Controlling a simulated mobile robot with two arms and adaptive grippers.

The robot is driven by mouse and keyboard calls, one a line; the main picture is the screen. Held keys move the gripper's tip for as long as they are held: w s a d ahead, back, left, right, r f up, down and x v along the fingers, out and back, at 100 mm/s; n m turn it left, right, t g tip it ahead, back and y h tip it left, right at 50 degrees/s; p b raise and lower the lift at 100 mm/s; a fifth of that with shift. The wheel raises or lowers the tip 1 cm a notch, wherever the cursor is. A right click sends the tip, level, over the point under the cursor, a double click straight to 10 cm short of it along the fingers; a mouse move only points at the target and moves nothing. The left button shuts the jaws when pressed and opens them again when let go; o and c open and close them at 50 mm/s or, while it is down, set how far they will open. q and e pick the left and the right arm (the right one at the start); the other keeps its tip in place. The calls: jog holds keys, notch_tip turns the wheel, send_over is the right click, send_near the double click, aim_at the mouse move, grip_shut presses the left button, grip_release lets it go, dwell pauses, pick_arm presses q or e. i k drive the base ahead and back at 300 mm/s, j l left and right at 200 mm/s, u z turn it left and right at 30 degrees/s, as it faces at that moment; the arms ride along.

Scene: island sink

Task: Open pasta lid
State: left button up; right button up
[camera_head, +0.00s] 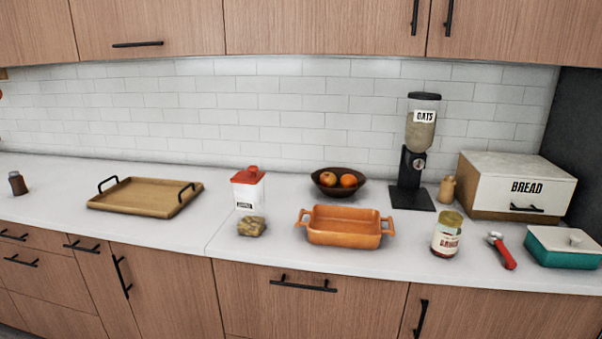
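A container with a red lid (250,174) stands on the counter left of the middle. Its body (249,196) looks pale or clear, with a small dark label low on the front. The lid has a raised red knob and sits on top of the container. A small tan heap that looks like pasta (251,226) shows just below the label; I cannot tell whether it is inside a clear lower part or in front. Neither of my grippers is in view.
An orange baking dish (344,239) stands right of the container, with a fruit bowl (324,188) behind. A wooden tray (121,206) lies left. An oats dispenser (411,201), labelled jar (446,241), red-handled tool (507,258), teal dish (552,257) and bread box (487,199) stand right.

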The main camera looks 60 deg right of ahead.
aim_at(251, 176)
jog(key=z, duration=1.7)
jog(key=i+l+u, duration=0.1)
jog(key=l, duration=0.2)
